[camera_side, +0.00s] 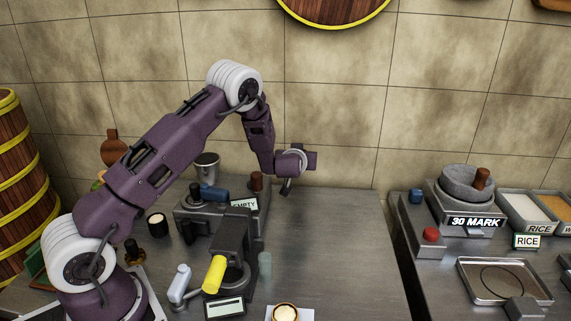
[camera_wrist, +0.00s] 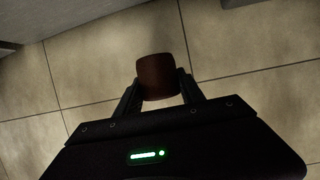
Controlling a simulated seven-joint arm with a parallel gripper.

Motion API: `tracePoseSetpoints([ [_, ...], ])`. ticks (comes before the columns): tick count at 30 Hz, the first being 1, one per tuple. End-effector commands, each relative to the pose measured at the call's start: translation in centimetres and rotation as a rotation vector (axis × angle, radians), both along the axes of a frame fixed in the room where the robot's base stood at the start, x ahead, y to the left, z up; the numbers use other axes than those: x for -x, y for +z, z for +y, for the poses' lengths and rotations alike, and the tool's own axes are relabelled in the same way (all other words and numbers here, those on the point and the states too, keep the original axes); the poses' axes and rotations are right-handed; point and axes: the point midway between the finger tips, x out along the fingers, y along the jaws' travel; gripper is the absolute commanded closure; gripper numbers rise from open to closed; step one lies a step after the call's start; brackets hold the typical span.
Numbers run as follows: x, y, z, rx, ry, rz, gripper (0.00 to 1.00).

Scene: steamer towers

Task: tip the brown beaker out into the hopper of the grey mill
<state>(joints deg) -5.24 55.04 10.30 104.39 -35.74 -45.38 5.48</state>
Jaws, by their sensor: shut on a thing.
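My gripper (camera_wrist: 158,88) is shut on the brown beaker (camera_wrist: 156,72), which sits between its two fingers with the tiled wall behind it. In the side view my wrist (camera_side: 290,162) is raised near the wall, above the back of the left counter; the beaker is not clearly visible there. A grey stone bowl (camera_side: 455,190) stands on a grey machine labelled "30 MARK" on the right counter, with a brown cylinder in it. Another grey machine (camera_side: 190,212) with an "EMPTY" sign and a metal cup (camera_side: 207,168) stands left of my wrist. I cannot tell which is the mill. The beaker's contents are hidden.
A black stand with a yellow cylinder (camera_side: 215,274) is at front centre. A gap separates the counters. Rice bins (camera_side: 524,212) and a metal tray (camera_side: 480,268) are on the right. The left counter's right half (camera_side: 340,240) is clear.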

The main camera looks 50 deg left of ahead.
Motion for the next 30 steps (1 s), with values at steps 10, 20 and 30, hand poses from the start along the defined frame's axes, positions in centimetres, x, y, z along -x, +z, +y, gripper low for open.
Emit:
tracePoseSetpoints([
  [10,0.0,0.0,0.0,-0.001,0.000,-0.001,1.00],
  [20,-0.1,2.0,0.0,-0.001,0.000,-0.006,1.00],
  [30,0.0,11.8,-0.1,0.000,-0.002,-0.006,1.00],
])
